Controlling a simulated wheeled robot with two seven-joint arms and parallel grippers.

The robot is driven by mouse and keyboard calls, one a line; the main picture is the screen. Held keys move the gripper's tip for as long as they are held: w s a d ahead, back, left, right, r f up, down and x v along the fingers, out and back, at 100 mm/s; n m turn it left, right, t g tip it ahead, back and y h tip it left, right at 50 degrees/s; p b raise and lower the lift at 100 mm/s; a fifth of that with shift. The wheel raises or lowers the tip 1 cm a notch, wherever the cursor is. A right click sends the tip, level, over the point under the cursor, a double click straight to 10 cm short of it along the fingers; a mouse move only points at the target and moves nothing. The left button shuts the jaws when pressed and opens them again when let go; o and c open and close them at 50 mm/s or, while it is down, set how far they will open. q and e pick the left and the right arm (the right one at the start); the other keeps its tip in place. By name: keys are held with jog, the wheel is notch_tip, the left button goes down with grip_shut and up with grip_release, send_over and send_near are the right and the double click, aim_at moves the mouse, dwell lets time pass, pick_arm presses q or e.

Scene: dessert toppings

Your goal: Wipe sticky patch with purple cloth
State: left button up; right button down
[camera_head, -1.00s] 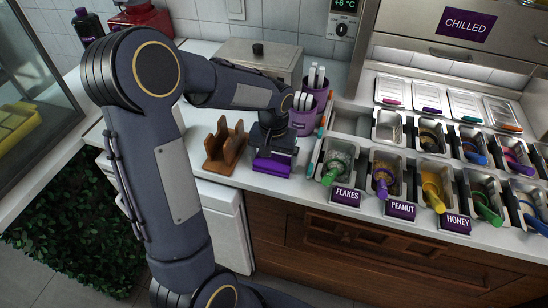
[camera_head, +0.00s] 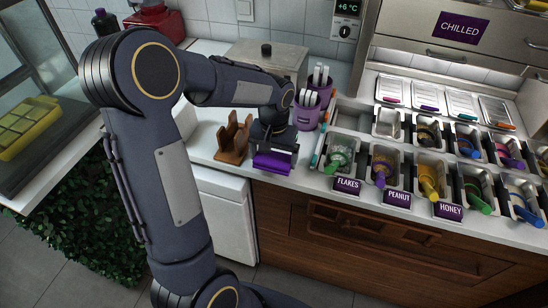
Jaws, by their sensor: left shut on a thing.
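My left arm comes in from the left, and its gripper (camera_head: 274,150) points down over the counter (camera_head: 205,155) at the counter's front. It is shut on the purple cloth (camera_head: 272,163), a folded block with a bright purple side. The cloth is at or very close to the counter top; I cannot tell for sure whether it touches. No sticky patch shows; it may be hidden under the cloth or behind my arm. My right gripper is not in view.
A brown wooden holder (camera_head: 233,143) stands just left of the cloth. Purple cups (camera_head: 306,117) with white handles stand behind it, near a steel box (camera_head: 266,65). Topping tubs with scoops, such as the flakes tub (camera_head: 339,160), begin close on the right.

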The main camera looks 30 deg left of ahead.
pick_arm(q)
jog(key=shift+r+p, duration=1.45)
jog(key=shift+r, duration=0.7)
jog(key=shift+f, duration=0.1)
